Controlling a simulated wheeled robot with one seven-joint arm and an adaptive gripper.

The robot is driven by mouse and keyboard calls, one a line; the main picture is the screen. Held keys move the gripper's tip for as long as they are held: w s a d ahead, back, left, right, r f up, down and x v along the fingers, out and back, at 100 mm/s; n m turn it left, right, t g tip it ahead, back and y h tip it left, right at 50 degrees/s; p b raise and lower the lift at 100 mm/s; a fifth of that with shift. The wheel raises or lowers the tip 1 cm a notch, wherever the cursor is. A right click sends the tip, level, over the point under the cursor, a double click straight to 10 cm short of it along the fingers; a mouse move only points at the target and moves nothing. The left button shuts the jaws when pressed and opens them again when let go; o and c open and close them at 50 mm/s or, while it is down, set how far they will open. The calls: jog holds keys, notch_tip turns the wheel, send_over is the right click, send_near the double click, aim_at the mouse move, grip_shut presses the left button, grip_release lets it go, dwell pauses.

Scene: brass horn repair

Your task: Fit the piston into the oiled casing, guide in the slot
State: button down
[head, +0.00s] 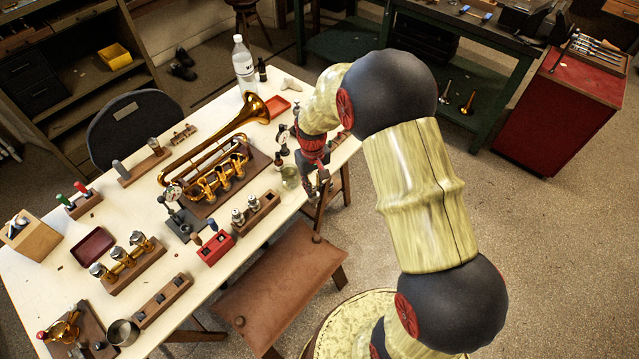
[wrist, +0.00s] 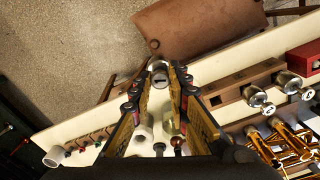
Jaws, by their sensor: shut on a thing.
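My gripper (wrist: 160,82) is shut on a silver piston (wrist: 158,74) marked "1", gripped between its fingertips in the wrist view. In the head view my gripper (head: 320,190) is over the table's right front edge, and the piston cannot be made out there. The brass horn (head: 205,160) lies on a dark board with its valve casings (head: 218,182) towards the front, left of my gripper. In the wrist view the horn (wrist: 290,145) is at the lower right, apart from the held piston. The guide and the casing slot are too small to tell.
A wooden block (head: 262,216) holds two more pistons; the wrist view shows an open hole in this block (wrist: 238,82). A glass jar (head: 289,178) stands close left of my gripper. A dial gauge stand (head: 178,215) and red tool rack (head: 215,249) are further left. A brown bench (head: 280,285) is in front.

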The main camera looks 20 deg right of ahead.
jog(key=w+a+r+n+p, duration=0.1)
jog(key=a+r+n+p, duration=0.4)
jog(key=a, duration=0.5)
jog(key=w+a+r+n+p, duration=0.1)
jog(key=a+r+n+p, duration=0.4)
jog(key=a+n, duration=0.4)
jog(key=w+a+r+n+p, duration=0.1)
jog(key=a+r+n+p, duration=0.4)
jog(key=a, duration=0.8)
jog(key=shift+w+a+r+n+p, duration=0.15)
jog(key=shift+a+r+n+p, duration=0.1)
jog(key=shift+n+p, duration=1.15)
jog(key=shift+n, duration=0.3)
